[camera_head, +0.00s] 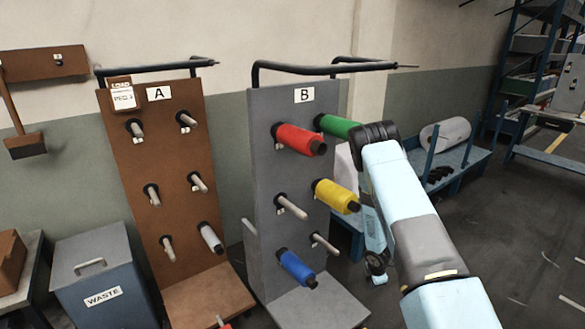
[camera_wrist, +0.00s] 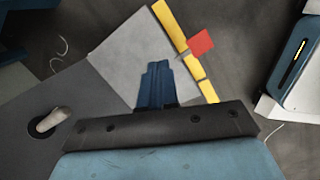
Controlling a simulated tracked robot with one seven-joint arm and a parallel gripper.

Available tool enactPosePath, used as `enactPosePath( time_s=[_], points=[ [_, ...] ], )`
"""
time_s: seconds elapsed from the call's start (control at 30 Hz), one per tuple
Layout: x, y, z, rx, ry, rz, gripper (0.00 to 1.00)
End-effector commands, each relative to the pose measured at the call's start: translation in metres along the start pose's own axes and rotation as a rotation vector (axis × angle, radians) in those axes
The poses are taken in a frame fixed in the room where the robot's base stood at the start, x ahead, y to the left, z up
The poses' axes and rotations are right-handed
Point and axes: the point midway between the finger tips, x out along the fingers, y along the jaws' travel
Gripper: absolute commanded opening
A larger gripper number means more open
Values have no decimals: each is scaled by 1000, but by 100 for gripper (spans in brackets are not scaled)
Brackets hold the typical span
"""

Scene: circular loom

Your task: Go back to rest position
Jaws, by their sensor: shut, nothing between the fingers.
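My gripper (camera_wrist: 157,68) shows in the wrist view as two dark blue fingers held together, with nothing between them. They point over a grey plate (camera_wrist: 125,50) and appear clear of it. In the head view my light-blue arm reaches in from the lower right and bends at a dark joint beside rack B (camera_head: 262,130). Past the bend it is partly hidden, and the fingertips cannot be made out there. Rack B holds a red spool (camera_head: 298,139), a green spool (camera_head: 337,126), a yellow spool (camera_head: 335,195) and a blue spool (camera_head: 296,268).
Brown rack A (camera_head: 150,130) has several bare pegs and a whitish spool (camera_head: 210,237). A blue waste bin (camera_head: 100,265) stands at left. A blue bench (camera_head: 460,165) with a white roll (camera_head: 445,134) is behind my arm. Open floor (camera_head: 520,240) lies to the right.

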Motion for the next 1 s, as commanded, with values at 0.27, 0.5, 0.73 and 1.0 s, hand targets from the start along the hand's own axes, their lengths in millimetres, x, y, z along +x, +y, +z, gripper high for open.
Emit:
enactPosePath(
  time_s=[0.27,0.5,0.73,1.0],
  points=[
    [-98,45,19,212,-46,59,0],
    [-181,66,32,392,-67,102,0],
    [-260,73,40,564,-72,138,0],
    [-350,66,44,760,-60,175,0]
  ],
)
